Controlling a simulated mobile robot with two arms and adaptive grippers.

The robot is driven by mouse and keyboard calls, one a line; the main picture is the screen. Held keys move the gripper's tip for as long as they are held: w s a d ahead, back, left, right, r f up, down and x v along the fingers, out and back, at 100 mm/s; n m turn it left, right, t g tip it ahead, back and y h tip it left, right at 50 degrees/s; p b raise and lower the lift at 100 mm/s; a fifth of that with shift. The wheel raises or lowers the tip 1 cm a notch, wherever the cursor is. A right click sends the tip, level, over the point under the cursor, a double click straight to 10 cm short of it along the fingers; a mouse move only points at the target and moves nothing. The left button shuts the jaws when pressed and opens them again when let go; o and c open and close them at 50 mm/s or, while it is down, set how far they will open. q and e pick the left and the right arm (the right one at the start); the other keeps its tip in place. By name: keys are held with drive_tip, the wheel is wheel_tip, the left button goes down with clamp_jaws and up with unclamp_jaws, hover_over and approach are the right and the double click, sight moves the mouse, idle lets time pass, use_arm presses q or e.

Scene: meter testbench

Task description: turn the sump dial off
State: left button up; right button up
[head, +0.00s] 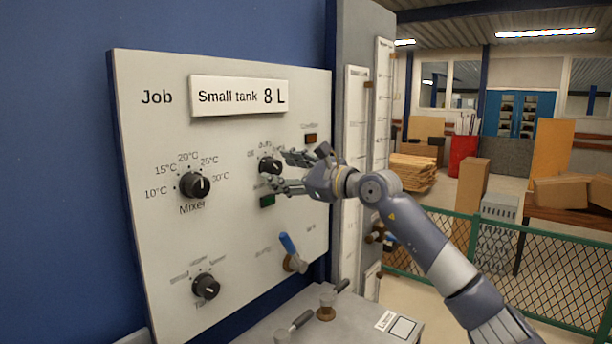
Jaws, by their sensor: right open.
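A black round dial (269,165) sits on the right part of the white panel (235,240). "Off" and what looks like "Auto" are printed beside it. The rest of its lettering is hidden or too small to read, so I cannot confirm that it is the sump dial. My right gripper (278,168) comes from the right and is open. One finger is above the dial and one below it in the picture. I cannot tell whether either finger touches it. My left gripper is not in view.
The panel also holds a Mixer dial (195,185), a lower dial (206,287), a blue-handled valve (289,246), a green button (267,201) and a "Small tank 8 L" sign (239,96). A grey bench (365,311) with levers stands below. A green fence (540,285) is at right.

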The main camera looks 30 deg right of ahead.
drive_tip(key=v, duration=0.9)
drive_tip(key=shift+s, duration=0.3)
drive_tip(key=shift+d, duration=0.15)
